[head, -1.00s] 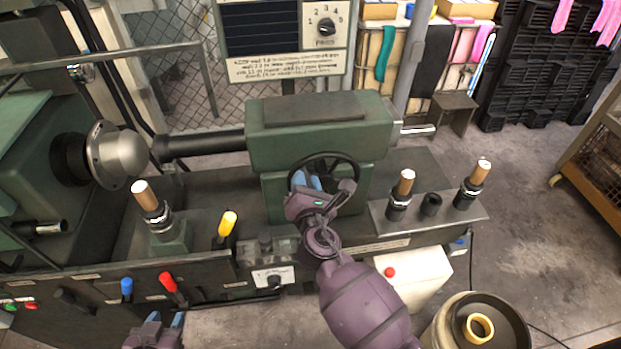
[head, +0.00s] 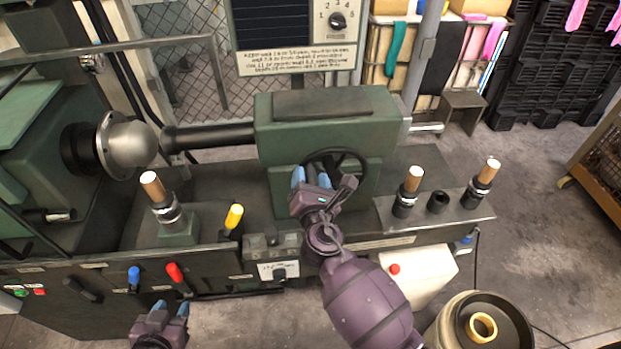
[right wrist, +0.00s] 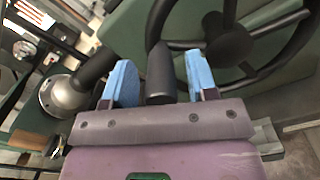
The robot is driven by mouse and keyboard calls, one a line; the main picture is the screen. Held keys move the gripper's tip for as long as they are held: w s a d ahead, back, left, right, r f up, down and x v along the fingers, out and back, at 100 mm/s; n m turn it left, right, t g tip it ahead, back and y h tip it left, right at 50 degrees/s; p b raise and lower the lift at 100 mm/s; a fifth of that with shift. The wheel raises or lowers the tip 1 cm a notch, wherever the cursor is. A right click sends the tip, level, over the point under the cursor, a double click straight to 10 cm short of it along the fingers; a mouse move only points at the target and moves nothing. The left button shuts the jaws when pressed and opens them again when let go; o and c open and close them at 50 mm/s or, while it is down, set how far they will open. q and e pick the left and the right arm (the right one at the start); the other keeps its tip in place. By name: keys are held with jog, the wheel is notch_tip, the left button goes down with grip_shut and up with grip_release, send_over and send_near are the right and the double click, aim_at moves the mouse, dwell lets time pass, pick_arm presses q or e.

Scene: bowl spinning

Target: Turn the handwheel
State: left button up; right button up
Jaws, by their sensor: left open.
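The dark handwheel (head: 338,150) is on the front of the green tailstock of the lathe. It also shows at the upper right of the right wrist view, with its hub (right wrist: 230,45) and spokes. My right gripper (head: 312,175) is at the wheel's left side and covers part of it. In the right wrist view its blue fingers (right wrist: 161,82) are apart. The wheel's dark cylindrical handle (right wrist: 160,75) lies between them, with a gap on each side. My left gripper (head: 173,308) is open and empty, low at the front left, away from the wheel.
The green tailstock (head: 325,130) stands behind the wheel. Wood-topped posts (head: 413,180) stand to its right. A yellow-tipped lever (head: 234,216), a blue lever (head: 134,275) and a red lever (head: 174,272) are to the left. A drum (head: 455,315) stands at the lower right.

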jog(key=shift+d, duration=0.1)
jog(key=s, duration=1)
jog(key=shift+s+d+b, duration=0.35)
jog(key=shift+s, duration=0.05)
